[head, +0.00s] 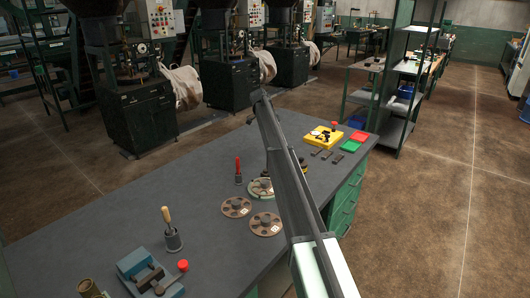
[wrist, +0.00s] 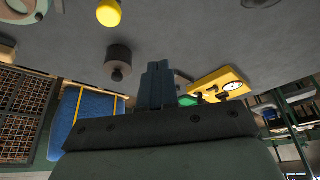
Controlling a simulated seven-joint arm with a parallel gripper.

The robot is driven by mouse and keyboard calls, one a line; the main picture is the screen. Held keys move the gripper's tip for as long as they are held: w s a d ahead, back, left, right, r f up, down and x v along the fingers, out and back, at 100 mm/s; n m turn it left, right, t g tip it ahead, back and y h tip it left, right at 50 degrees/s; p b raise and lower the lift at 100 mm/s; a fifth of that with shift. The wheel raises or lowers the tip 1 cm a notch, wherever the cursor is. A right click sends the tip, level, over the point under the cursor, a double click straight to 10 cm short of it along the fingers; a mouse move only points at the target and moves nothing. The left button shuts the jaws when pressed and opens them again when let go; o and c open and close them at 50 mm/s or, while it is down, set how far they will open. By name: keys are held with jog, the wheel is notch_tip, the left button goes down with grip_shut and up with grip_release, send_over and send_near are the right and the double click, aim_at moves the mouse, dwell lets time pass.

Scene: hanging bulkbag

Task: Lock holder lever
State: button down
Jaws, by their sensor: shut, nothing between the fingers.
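My gripper (wrist: 157,82) shows in the wrist view with its two dark fingers together and nothing between them. No holder lever can be told for certain in either view. In the wrist view a dark round knob-like part (wrist: 118,60) lies left of the fingertips, apart from them. A yellow rounded part (wrist: 109,12) is at the top edge. In the head view my arm crosses the middle of the picture, and I cannot make out the fingers there. A blue vise-like device (head: 145,272) with a red knob (head: 183,265) stands at the bench's near left.
Dark machines (head: 228,75) with white bags (head: 183,86) stand behind. The floor at right is clear.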

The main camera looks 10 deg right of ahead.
jog(key=a+r+m+g, duration=0.1)
jog(key=a+m, duration=0.1)
jog(key=a, duration=0.4)
jog(key=s+a+r+m+g, duration=0.1)
jog(key=a+r+m, duration=0.1)
jog(key=a, duration=0.4)
jog(key=shift+s+a+m, duration=0.2)
jog(key=shift+a+m, duration=0.2)
jog(key=shift+m, duration=0.2)
jog(key=shift+f, duration=0.1)
jog(key=x, duration=0.3)
jog(key=d+x, duration=0.1)
jog(key=x, duration=0.3)
jog(key=s+d+r+x, duration=0.1)
jog(key=x, duration=0.3)
jog(key=shift+d, duration=0.5)
